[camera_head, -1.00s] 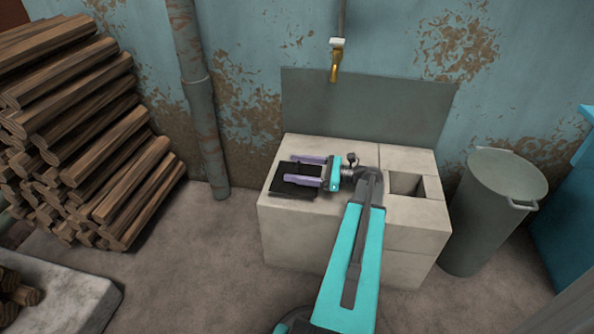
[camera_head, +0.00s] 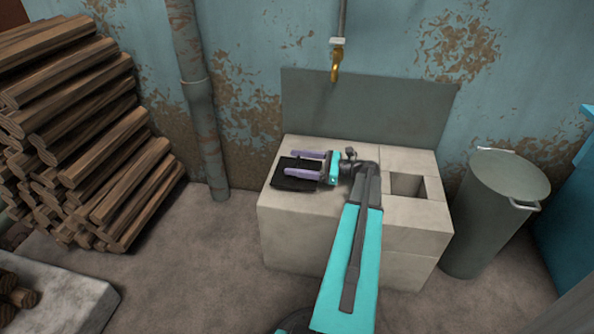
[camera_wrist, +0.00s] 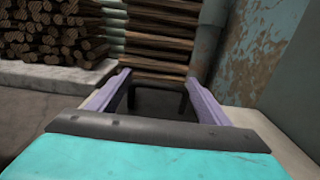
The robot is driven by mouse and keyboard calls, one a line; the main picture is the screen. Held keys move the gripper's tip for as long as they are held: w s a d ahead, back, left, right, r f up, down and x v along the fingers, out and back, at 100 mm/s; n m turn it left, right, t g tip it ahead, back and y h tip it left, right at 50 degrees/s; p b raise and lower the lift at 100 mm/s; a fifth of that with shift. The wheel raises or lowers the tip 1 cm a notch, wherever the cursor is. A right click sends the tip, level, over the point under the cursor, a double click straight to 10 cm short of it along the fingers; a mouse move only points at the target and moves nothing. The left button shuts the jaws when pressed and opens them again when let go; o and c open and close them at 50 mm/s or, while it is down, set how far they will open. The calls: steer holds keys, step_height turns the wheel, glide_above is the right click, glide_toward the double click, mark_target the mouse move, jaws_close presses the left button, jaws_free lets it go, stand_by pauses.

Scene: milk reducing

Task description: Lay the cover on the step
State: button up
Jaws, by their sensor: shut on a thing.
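The cover (camera_head: 293,184) is a flat black plate at the left end of the pale block's top in the head view. My gripper (camera_head: 291,164) reaches over it from the right, its two purple fingers spread apart and shut on the cover. In the wrist view, a dark bar of the cover (camera_wrist: 157,88) shows between the fingers (camera_wrist: 157,77). The cover lies at or just above the block top; I cannot tell if it touches. The pale block (camera_head: 310,228) has a square opening at its right. I cannot tell which surface is the step.
A grey bin with a lid (camera_head: 500,205) stands right of the block. Stacked logs (camera_head: 85,130) and a vertical pipe (camera_head: 205,120) are at left. A tap (camera_head: 337,65) hangs above the back panel (camera_head: 365,112). A low pale slab (camera_head: 70,300) holds logs at lower left.

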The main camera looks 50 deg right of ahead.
steer(key=shift+f+b, duration=0.5)
steer(key=shift+f, duration=0.85)
steer(key=shift+f, duration=0.2)
steer(key=o, duration=1.4)
steer(key=shift+r, duration=0.25)
steer(key=p+v, duration=0.3)
steer(key=v, duration=0.9)
steer(key=shift+f, duration=0.1)
steer(key=shift+p, duration=0.3)
